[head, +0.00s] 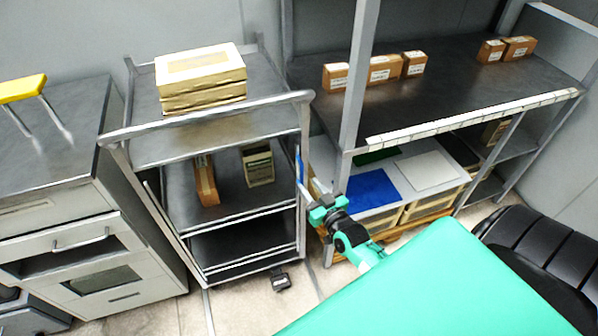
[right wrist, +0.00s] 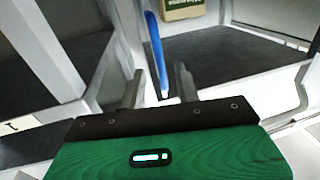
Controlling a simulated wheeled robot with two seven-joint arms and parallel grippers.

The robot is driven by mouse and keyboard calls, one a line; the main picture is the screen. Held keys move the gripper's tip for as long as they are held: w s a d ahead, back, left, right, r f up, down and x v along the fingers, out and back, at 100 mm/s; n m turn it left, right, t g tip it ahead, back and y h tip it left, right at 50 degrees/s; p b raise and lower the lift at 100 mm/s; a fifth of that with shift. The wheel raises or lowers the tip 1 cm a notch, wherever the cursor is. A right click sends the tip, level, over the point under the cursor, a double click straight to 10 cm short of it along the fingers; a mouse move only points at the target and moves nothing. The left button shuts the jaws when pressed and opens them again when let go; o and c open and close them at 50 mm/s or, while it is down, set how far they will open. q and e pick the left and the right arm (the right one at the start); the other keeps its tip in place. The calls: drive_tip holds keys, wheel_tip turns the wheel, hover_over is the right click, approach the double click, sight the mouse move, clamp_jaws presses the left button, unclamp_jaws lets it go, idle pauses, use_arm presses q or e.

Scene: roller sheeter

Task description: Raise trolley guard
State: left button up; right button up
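The grey metal trolley (head: 225,125) stands left of centre in the head view, with a rail across its front top edge. A narrow blue strip (head: 299,163) shows upright at its right front post; I cannot tell whether it belongs to the guard. My right gripper (head: 304,187) is close to this strip, just below it. In the right wrist view the strip (right wrist: 156,50) runs down into the gap between the two fingers (right wrist: 160,85), which are apart. I cannot tell whether it lies between them or beyond. My left gripper is out of view.
Cream boxes (head: 200,78) lie stacked on the trolley's top; two boxes (head: 257,165) stand on its middle shelf. A rack (head: 460,75) with brown boxes stands at the right. A drawer cabinet (head: 75,220) is close on the left. Some floor (head: 245,310) is clear in front.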

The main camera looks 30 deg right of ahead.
drive_tip(key=shift+w+d+p, duration=0.1)
drive_tip(key=shift+w+p, duration=0.2)
drive_tip(key=shift+w, duration=3.2)
clamp_jaws()
